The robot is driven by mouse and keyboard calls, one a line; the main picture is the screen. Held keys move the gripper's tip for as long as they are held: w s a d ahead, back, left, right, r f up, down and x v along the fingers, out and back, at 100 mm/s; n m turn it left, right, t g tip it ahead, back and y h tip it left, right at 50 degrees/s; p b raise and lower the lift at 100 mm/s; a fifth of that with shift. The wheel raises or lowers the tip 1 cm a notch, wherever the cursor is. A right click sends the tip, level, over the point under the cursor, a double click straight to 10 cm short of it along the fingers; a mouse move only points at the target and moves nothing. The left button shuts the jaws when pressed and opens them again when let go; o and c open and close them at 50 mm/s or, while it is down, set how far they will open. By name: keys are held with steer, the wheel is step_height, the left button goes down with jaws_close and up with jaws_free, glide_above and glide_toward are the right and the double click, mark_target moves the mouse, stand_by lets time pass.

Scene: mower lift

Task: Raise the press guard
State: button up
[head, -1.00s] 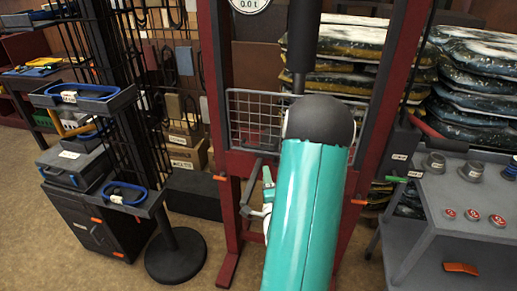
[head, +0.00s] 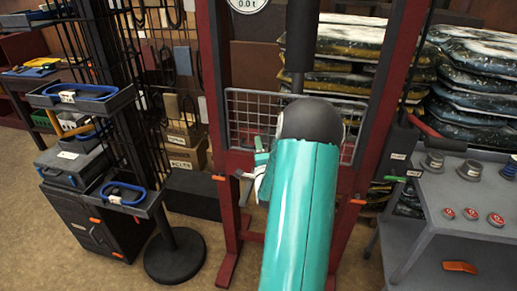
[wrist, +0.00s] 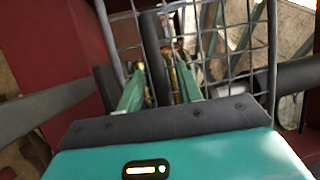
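The press guard (head: 245,112) is a grey wire-mesh panel across the red press frame (head: 222,120), below the gauge. It is down, with its lower right part hidden behind my arm. My gripper (head: 262,160) is at the guard's lower edge, left of my arm's dark rounded joint. In the wrist view, the guard's mesh (wrist: 225,40) is straight ahead. The two green fingers of my gripper (wrist: 158,85) stand apart there. A dark bar (wrist: 151,45) runs between them, in front of the mesh. I cannot tell whether the fingers touch it.
A grey bench (head: 455,215) with round parts stands to the right. A black rack (head: 95,100) with trays and a round-based stand (head: 175,257) are at the left. Stacked bags (head: 475,80) lie behind. The floor at the lower left is clear.

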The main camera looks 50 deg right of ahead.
jaws_close()
steer(key=shift+r, duration=0.1)
glide_toward(259, 94)
steer(key=w+d+r, duration=0.2)
steer(key=w, duration=0.1)
steer(key=w+d+r, duration=0.1)
steer(key=r, duration=0.1)
steer(key=shift+w+d, duration=0.25)
steer(key=shift+w, duration=0.15)
jaws_free()
steer(key=shift+f, duration=0.15)
steer(key=shift+s+a, duration=0.1)
